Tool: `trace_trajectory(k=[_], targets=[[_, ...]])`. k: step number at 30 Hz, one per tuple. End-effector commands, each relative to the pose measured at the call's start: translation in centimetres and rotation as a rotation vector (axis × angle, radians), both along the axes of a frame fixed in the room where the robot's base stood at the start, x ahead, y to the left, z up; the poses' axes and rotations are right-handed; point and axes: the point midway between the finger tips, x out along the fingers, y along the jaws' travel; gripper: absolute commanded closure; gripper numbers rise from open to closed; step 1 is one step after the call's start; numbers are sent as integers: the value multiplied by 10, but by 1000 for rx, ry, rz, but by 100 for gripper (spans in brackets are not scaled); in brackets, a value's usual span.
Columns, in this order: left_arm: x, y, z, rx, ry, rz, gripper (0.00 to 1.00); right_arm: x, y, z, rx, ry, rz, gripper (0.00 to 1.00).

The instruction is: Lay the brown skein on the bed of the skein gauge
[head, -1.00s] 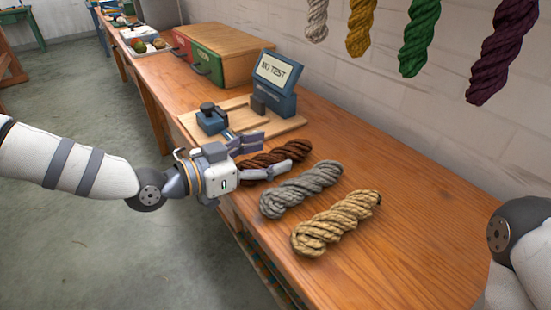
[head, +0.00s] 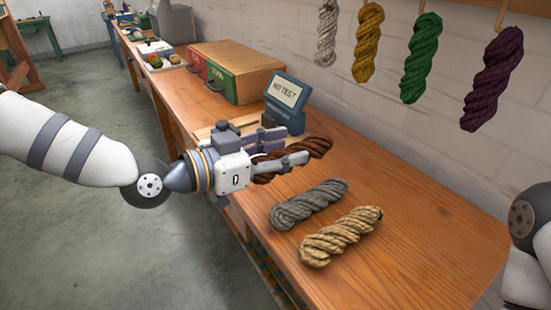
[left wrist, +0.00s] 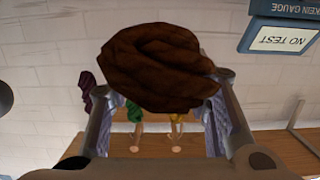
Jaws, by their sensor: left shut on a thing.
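The brown skein (head: 312,151) is held between the fingers of my left gripper (head: 290,152), raised above the table in the head view. In the left wrist view the brown skein (left wrist: 158,68) fills the space between the fingertips of the left gripper (left wrist: 165,85). The skein gauge (head: 284,103) stands on the table behind the gripper, its screen reading "NO TEST". Its wooden base (head: 206,131) shows only in part, as my gripper and the skein hide most of the bed. The gauge also shows in the left wrist view (left wrist: 282,36). My right gripper is out of view.
A grey skein (head: 308,204) and a tan skein (head: 341,236) lie on the table (head: 420,240) in front of the gripper. A box with red and green drawers (head: 240,72) stands beyond the gauge. Several coloured skeins hang on the wall. The table's right part is clear.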

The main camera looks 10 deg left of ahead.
Motion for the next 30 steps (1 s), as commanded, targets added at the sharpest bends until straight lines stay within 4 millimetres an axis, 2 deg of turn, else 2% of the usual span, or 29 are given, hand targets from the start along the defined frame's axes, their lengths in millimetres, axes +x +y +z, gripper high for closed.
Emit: trace_trajectory(k=[1,6,11,14,17,21,25,27,30], targets=[[-17,-8,21,2,-20,-7,83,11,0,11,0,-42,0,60],[-56,-23,33,1,-12,-4,83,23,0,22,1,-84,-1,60],[-76,-32,38,1,-6,-2,83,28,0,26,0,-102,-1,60],[-75,-29,42,0,-4,40,83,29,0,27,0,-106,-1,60],[-62,-13,47,2,-4,173,83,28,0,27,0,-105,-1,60],[-40,32,50,4,-1,452,83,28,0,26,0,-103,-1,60],[-35,75,51,3,-1,680,83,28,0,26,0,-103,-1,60],[-35,89,51,1,0,750,83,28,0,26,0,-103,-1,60],[-36,95,52,5,-4,784,83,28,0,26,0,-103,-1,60]])
